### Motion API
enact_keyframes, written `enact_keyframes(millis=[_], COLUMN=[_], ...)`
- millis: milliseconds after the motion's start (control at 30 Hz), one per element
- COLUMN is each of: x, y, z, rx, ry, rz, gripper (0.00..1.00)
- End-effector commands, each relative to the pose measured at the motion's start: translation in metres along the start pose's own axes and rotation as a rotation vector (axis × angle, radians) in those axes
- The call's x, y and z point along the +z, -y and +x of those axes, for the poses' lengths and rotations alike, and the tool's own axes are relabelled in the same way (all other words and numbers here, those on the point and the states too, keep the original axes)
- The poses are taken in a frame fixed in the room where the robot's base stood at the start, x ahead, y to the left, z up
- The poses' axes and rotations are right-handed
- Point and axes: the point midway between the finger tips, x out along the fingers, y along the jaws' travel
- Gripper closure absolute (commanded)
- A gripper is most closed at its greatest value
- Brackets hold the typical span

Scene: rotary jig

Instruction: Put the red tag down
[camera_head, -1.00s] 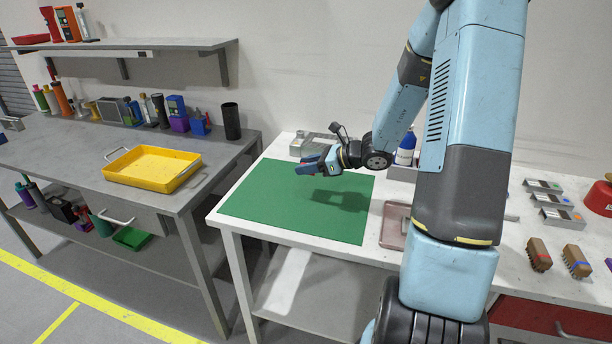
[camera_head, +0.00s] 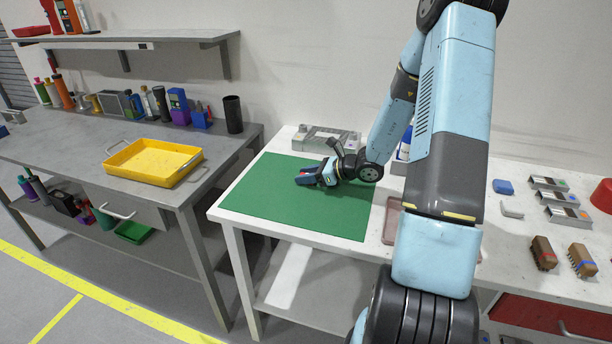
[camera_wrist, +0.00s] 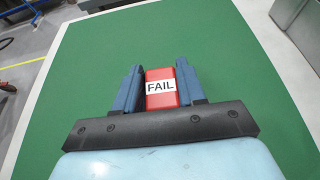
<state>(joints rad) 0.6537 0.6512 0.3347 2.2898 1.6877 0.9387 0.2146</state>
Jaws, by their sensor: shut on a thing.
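The red tag (camera_wrist: 161,87) carries a white label reading FAIL. It sits between the two blue fingers of my gripper (camera_wrist: 160,85) in the wrist view, and the gripper is shut on it. In the head view my gripper (camera_head: 309,176) is low over the green mat (camera_head: 256,205), near its middle right. Only a sliver of the tag shows between the fingers there. I cannot tell whether the tag touches the mat.
The mat around my gripper is clear. A grey metal fixture (camera_head: 322,141) stands behind the mat. A yellow tray (camera_head: 152,162) sits on the grey bench at left. Two brushes (camera_head: 543,253) (camera_head: 582,260) and several grey label blocks (camera_head: 557,198) lie at right.

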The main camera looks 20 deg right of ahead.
Motion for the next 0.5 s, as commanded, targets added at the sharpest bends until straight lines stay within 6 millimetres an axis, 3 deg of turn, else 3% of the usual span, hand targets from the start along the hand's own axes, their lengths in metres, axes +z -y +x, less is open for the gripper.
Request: enact_keyframes(millis=[200, 233, 500], x=[-0.0016, -0.0016, -0.0013], y=[0.0, 0.0001, 0.0002], z=[0.0006, 0.0005, 0.0003], rx=[0.0, 0.0, 0.0], ry=[0.0, 0.0, 0.0], rz=[0.001, 0.0, 0.0], gripper=[0.9, 0.58, 0.35])
